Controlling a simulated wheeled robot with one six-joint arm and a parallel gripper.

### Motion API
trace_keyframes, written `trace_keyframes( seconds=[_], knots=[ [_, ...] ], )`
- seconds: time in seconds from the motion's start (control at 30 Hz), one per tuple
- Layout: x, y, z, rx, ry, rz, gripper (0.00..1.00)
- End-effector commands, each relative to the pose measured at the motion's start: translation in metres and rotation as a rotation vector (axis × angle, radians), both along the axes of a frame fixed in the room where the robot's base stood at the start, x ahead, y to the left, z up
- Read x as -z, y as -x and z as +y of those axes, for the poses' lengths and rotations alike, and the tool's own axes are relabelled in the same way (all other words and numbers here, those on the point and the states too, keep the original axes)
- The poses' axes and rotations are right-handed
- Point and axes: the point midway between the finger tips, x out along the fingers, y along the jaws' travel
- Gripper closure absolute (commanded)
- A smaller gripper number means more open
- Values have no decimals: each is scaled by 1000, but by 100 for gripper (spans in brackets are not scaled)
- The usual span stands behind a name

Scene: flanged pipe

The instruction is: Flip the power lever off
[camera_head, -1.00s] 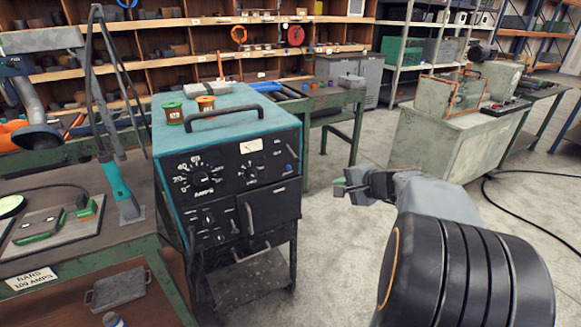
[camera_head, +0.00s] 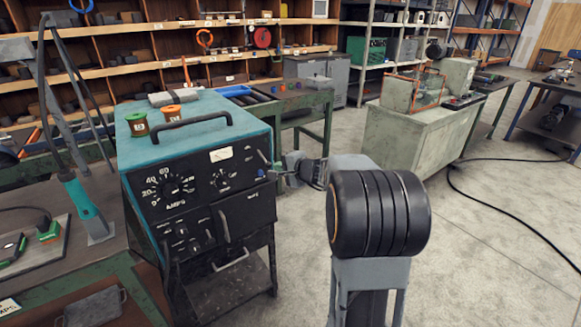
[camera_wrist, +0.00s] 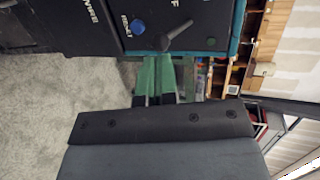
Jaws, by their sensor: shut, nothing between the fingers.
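The power lever (camera_wrist: 178,34) is a dark handle on a round hub on the black front panel. In the wrist view it slants up and right beside a partly visible printed letter "F". In the head view the lever (camera_head: 263,158) is a small bar at the panel's upper right, near a blue button. My gripper (camera_head: 276,171) is in front of the panel's right edge, close to the lever. In the wrist view its green fingertips (camera_wrist: 155,62) are together and empty, just below the lever hub. I cannot tell whether they touch it.
The teal power unit (camera_head: 200,108) has a top handle and two spools. A blue reset button (camera_wrist: 138,27) is left of the lever in the wrist view. A bench (camera_head: 70,262) with a teal-handled tool stands at left.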

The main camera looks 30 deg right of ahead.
Motion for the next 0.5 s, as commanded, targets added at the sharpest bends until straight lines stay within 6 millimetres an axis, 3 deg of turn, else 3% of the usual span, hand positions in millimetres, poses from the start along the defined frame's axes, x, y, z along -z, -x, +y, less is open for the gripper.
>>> trace_keyframes(
  seconds=[0.2, 0.5],
  knots=[
    [6, -16, 6, -1, 0, 1, 100],
    [7, -21, 7, 1, 0, -1, 100]
  ],
)
